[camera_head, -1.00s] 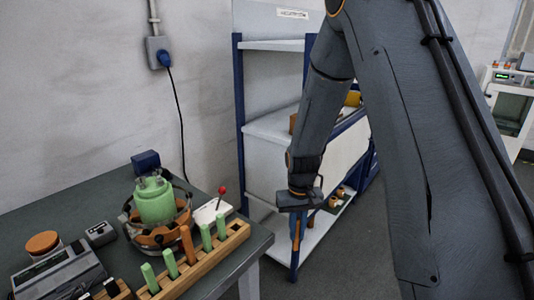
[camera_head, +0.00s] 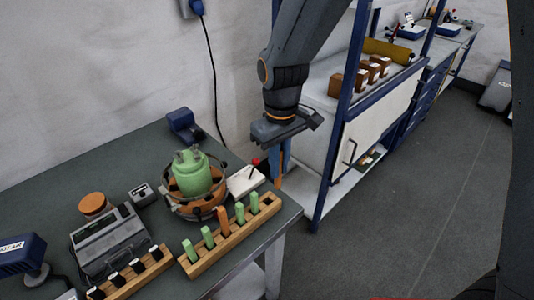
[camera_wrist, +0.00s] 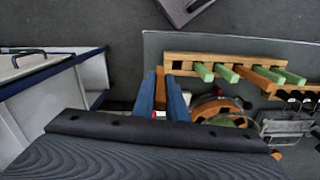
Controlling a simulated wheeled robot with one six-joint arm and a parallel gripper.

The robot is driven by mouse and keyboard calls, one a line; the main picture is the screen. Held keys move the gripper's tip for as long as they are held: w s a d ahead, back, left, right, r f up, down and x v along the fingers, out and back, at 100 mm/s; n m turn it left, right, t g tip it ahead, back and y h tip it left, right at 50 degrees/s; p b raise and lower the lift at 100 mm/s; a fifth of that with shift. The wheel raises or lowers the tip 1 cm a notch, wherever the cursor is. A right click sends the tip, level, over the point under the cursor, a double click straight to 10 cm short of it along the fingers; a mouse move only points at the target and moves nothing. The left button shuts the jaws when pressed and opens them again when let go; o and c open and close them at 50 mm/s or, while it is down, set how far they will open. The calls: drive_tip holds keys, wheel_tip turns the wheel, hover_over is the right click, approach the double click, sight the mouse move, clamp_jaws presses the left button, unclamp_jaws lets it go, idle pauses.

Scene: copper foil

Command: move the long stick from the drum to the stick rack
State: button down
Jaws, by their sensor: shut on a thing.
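My gripper (camera_head: 281,170) is shut on an orange stick, pointing down just off the right end of the bench. In the wrist view the orange stick (camera_wrist: 160,88) stands between the two blue fingers. The wooden stick rack (camera_head: 232,238) lies along the bench's front edge, holding several green sticks (camera_head: 208,237) and an orange one (camera_head: 223,220). In the wrist view the rack (camera_wrist: 213,58) has an empty square hole at its left end, near the held stick. A round orange-brown body (camera_head: 181,203) with a green vessel (camera_head: 192,174) stands behind the rack; I cannot tell if it is the drum.
A second wooden holder (camera_head: 146,277) with black pieces lies left of the rack, before a grey device (camera_head: 108,238). A white pad with a red knob (camera_head: 246,180) lies behind the rack's right end. A blue-framed shelf unit (camera_head: 342,125) stands close right of my gripper.

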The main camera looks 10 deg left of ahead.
sight(277, 182)
drive_tip(key=s+a+b, duration=0.1)
drive_tip(key=s+a+n+b, duration=0.1)
drive_tip(key=s, duration=0.1)
drive_tip(key=shift+a+f, duration=0.2)
idle(0.5)
drive_tip(key=shift+f, duration=1)
idle(0.9)
drive_tip(key=shift+f, duration=0.35)
drive_tip(key=shift+f+b, duration=0.4)
drive_tip(key=c, duration=1.7)
unclamp_jaws()
